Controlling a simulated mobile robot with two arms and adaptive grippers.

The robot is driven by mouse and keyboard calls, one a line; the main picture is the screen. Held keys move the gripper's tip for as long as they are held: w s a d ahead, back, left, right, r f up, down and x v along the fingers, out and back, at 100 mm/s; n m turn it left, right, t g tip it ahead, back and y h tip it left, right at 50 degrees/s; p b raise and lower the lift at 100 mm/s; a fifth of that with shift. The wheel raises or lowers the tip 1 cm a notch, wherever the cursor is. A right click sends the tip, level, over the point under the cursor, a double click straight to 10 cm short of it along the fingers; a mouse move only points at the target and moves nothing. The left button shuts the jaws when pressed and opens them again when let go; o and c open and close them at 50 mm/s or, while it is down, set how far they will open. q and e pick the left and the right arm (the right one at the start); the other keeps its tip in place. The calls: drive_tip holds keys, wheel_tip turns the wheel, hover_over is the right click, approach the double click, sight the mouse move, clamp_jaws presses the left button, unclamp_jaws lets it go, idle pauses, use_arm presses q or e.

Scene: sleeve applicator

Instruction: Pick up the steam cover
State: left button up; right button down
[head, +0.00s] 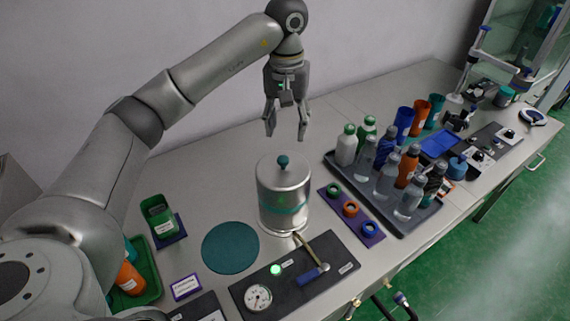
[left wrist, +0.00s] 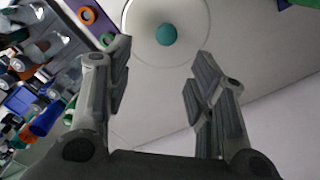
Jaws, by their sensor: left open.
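The steam cover (head: 284,188) is a shiny metal cylinder with a teal band and a teal knob (head: 283,161) on top. It stands upright at the middle of the bench, behind the dark control panel. My left gripper (head: 287,133) is open and empty, pointing down above and slightly behind the cover, apart from it. In the left wrist view the cover's round top (left wrist: 184,18) with its teal knob (left wrist: 166,34) lies beyond the open fingers (left wrist: 161,65). My right gripper does not show.
A dark tray (head: 413,212) of several bottles stands right of the cover, beside a purple strip (head: 340,207) with colored rings. A round teal mat (head: 230,247) lies left of the cover. The dark panel (head: 336,259) with gauge and blue-handled lever is in front.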

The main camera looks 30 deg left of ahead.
sight(283, 158)
use_arm(q)
drive_tip(key=f, duration=0.2)
drive_tip(key=s+f, duration=0.1)
drive_tip(key=f, duration=0.1)
drive_tip(key=shift+p, duration=0.4)
drive_tip(key=shift+a+f, duration=0.1)
drive_tip(key=shift+f, duration=0.25)
drive_tip(key=shift+f+p, duration=0.7)
drive_tip(key=shift+f, duration=0.15)
wheel_tip(283, 158, down, 3)
drive_tip(key=shift+s+a+p, duration=0.1)
drive_tip(key=shift+p, duration=0.6)
drive_tip(key=shift+f, duration=0.45)
drive_tip(key=c, duration=0.8)
clamp_jaws()
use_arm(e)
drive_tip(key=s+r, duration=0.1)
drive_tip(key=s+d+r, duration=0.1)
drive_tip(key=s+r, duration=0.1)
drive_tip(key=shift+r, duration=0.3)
